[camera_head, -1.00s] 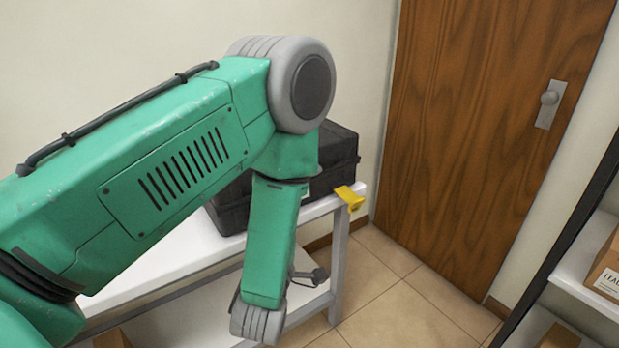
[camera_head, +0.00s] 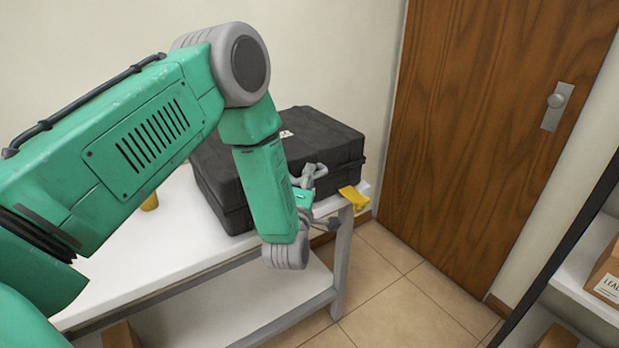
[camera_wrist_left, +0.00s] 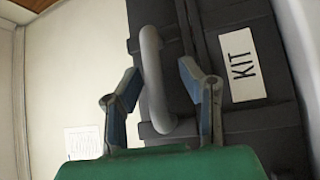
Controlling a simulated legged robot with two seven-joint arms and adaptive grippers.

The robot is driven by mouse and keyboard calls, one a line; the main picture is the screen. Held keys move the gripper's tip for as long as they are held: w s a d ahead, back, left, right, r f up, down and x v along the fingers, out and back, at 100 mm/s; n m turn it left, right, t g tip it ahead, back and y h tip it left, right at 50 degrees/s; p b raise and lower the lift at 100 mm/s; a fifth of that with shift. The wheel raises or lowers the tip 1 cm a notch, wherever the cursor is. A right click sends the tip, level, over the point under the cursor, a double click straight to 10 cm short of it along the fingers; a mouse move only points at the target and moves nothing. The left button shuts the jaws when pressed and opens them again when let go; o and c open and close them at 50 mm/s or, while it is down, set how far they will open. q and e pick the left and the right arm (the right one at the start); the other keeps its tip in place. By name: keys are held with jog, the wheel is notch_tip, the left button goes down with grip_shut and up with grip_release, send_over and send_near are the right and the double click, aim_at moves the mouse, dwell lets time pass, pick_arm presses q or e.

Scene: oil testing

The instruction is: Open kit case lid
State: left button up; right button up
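The black kit case (camera_head: 315,140) lies shut at the far right end of the white table, partly hidden behind my left arm. In the left wrist view the case (camera_wrist_left: 265,120) shows a white "KIT" label (camera_wrist_left: 243,65) and a grey curved handle (camera_wrist_left: 153,75). My left gripper (camera_head: 318,197) is in front of the case, near the table's edge. In the left wrist view its two fingers (camera_wrist_left: 163,92) are spread apart, with the handle between them in the picture. I cannot tell whether they touch it. My right gripper is out of view.
The white table (camera_head: 150,255) has a lower shelf (camera_head: 270,305). A yellow piece (camera_head: 353,198) sits at the table's right corner, and another yellow object (camera_head: 150,202) is near my arm. A wooden door (camera_head: 480,140) stands right, with shelving and a labelled box (camera_head: 607,275) at the far right.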

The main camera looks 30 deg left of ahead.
pick_arm(q)
jog(key=shift+w, duration=0.2)
jog(key=shift+d+r, duration=0.15)
jog(key=shift+d, duration=0.1)
jog(key=shift+c, duration=0.3)
grip_shut()
jog(key=shift+r, duration=0.1)
